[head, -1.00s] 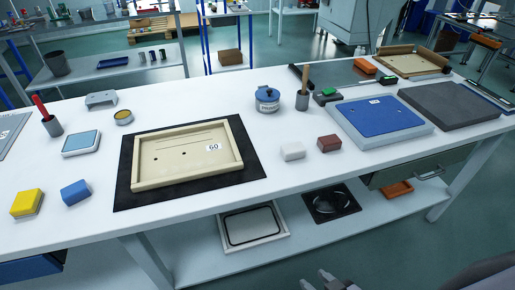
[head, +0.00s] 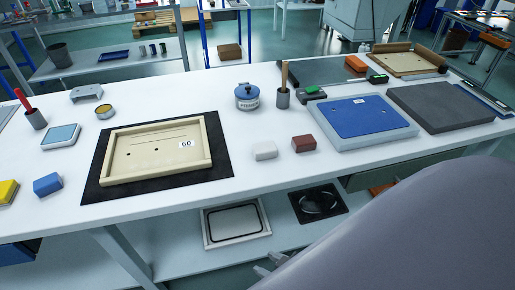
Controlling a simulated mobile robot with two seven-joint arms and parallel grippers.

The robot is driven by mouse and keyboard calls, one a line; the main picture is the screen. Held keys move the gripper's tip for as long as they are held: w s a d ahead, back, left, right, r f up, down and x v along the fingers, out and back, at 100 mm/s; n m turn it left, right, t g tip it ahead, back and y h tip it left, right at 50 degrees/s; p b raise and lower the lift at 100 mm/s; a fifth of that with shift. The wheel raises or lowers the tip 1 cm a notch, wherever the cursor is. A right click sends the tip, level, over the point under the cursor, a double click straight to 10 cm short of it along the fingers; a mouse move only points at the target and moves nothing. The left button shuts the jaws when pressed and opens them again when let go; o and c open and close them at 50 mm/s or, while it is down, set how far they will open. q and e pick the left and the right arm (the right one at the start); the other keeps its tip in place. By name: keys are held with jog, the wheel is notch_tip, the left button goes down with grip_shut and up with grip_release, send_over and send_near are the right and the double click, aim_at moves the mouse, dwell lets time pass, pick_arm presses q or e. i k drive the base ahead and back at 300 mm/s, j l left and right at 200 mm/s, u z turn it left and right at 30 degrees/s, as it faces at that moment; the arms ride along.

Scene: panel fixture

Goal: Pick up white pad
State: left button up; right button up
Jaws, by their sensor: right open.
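The white pad (head: 265,150) is a small block lying on the white table, between the framed panel and a dark red pad (head: 303,143). Nothing touches it. My right gripper (head: 268,271) shows at the bottom edge, in front of and below the table's front edge. Its fingers are apart and empty, well short of the pad. My grey right arm covers the lower right of the view. My left gripper is not in view.
A cream framed panel (head: 196,174) sits on a black mat (head: 92,190) left of the pad. A blue panel (head: 392,119) lies to the right. A blue-lidded pot (head: 247,98) and a grey cup (head: 283,99) stand behind. The table front near the pad is clear.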

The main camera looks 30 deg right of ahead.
aim_at(266, 150)
jog(key=k+l+u, duration=0.2)
jog(key=l, duration=0.15)
jog(key=k+l+u, duration=0.2)
jog(key=l, duration=0.15)
jog(key=k+l, duration=0.1)
jog(key=l, duration=0.3)
jog(key=k+l+u, duration=0.1)
jog(key=l, duration=0.25)
